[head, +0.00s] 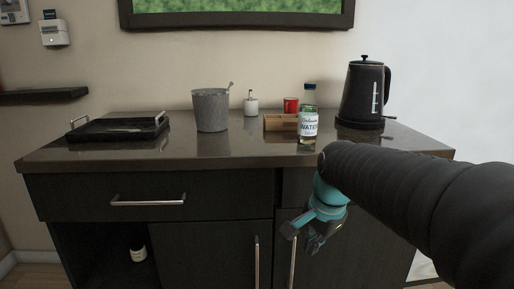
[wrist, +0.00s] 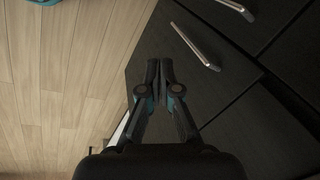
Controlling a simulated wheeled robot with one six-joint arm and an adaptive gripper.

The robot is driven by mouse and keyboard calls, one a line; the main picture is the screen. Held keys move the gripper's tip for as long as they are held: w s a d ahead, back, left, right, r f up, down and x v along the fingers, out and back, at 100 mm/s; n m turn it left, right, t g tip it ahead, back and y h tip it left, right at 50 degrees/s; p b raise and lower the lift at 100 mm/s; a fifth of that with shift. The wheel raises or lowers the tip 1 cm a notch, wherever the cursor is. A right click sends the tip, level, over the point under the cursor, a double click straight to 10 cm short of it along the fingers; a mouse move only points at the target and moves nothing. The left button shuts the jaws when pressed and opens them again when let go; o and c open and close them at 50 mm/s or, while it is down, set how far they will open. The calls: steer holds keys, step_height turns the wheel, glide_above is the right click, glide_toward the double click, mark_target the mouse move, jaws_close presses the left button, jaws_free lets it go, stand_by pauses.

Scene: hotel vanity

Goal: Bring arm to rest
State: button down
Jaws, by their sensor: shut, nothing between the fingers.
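My gripper (head: 315,241) hangs in front of the cabinet doors, below the countertop edge, at the end of my black arm that comes in from the right. In the wrist view my gripper (wrist: 160,64) has its two fingers together with nothing between them. Cabinet fronts with metal handles (wrist: 196,46) lie beyond the fingertips, and wooden floor (wrist: 60,80) shows on the left.
The vanity counter (head: 250,150) holds a black tray (head: 115,130), a grey bucket (head: 210,110), a white dispenser bottle (head: 250,104), a red cup (head: 290,105), a wooden box (head: 281,123), a water bottle (head: 308,125) and a black kettle (head: 362,95). A drawer handle (head: 148,202) sticks out.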

steer(key=s+d+f+n+t, duration=0.1)
steer(key=s+d+n, duration=0.1)
steer(key=s+n, duration=0.3)
steer(key=s+d+f+n+t+h, duration=0.1)
steer(key=s+n, duration=0.4)
steer(key=s, duration=0.6)
steer(key=shift+s+d+f+n+t, duration=0.35)
steer(key=shift+f+t, duration=0.15)
steer(key=shift+f, duration=0.2)
